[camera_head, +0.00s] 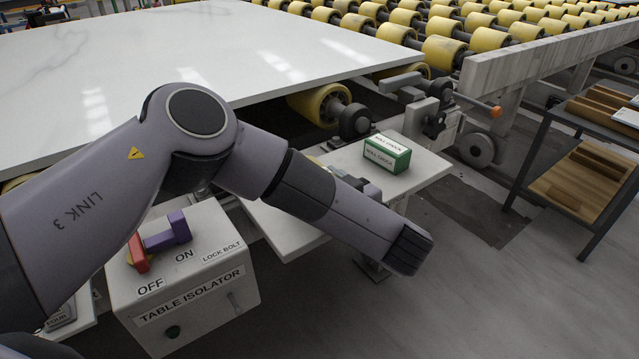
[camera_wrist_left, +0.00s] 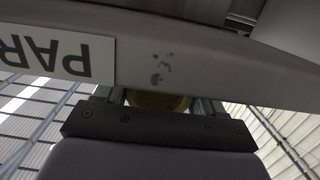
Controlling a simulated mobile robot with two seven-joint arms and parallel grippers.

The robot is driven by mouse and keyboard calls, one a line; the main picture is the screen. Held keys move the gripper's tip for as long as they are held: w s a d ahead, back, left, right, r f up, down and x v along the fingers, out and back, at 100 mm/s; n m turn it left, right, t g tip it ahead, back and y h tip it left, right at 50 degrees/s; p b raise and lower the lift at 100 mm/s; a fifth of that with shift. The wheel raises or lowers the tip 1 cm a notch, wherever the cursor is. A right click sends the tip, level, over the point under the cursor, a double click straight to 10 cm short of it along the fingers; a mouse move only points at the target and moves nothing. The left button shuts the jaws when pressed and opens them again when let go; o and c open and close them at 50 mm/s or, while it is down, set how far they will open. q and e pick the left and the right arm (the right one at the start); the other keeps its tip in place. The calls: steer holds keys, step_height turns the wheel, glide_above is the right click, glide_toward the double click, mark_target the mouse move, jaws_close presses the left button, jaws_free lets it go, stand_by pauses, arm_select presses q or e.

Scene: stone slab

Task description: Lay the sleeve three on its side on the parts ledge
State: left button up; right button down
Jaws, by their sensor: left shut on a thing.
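My left gripper (camera_wrist_left: 160,108) shows in the wrist view, with its fingers on either side of a yellow thing (camera_wrist_left: 158,101), probably the sleeve three. It is shut on it. The ledge's front edge hides the fingertips and most of that thing, so its tilt and contact with the ledge cannot be told. The parts ledge (camera_head: 432,168) is a pale plate below the slab in the head view; its edge, with a label reading "PAR", crosses the wrist view (camera_wrist_left: 200,65). In the head view my left arm covers part of the ledge, and the fingers are hidden. My right gripper is not in view.
A green and white roll chock box (camera_head: 387,154) stands on the ledge. The table isolator box (camera_head: 190,285) with a red and purple handle is at the lower left. A white slab (camera_head: 250,50) lies behind on yellow rollers (camera_head: 445,50). A shelf cart (camera_head: 560,150) stands right.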

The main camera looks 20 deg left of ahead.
arm_select(q)
steer(key=shift+f, duration=0.15)
steer(key=o, duration=1.2)
